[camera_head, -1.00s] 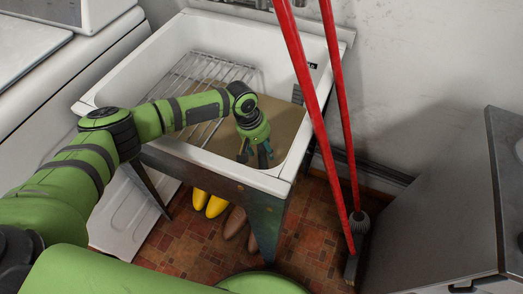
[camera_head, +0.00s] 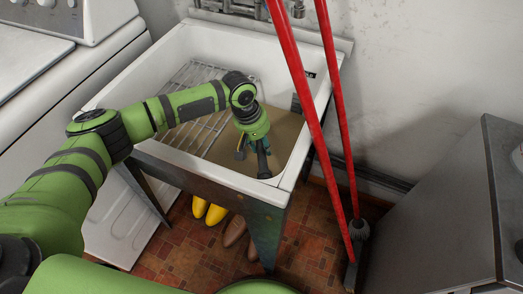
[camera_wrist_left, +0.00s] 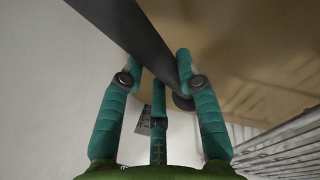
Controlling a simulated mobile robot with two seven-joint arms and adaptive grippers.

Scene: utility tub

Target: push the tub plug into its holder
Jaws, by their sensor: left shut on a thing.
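My left gripper (camera_head: 252,150) hangs inside the white tub (camera_head: 190,172), near its front right corner. Its teal fingers are shut on a long dark bar, which I take to be the tub plug (camera_head: 264,165). In the left wrist view, the plug (camera_wrist_left: 150,45) runs slantwise between the fingertips (camera_wrist_left: 157,70), with a round dark part beside the right finger. In the head view its lower end is close to the tub's front wall. I cannot make out the holder for sure; a small dark slotted patch (camera_wrist_left: 144,120) shows on the pale wall in the left wrist view.
A wire rack (camera_head: 190,85) lies in the left part of the tub. Two red poles (camera_head: 297,80) stand at the tub's right side. A white appliance (camera_head: 50,90) is at the left, a grey cabinet (camera_head: 440,215) at the right. Yellow and brown footwear (camera_head: 215,213) sits under the tub.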

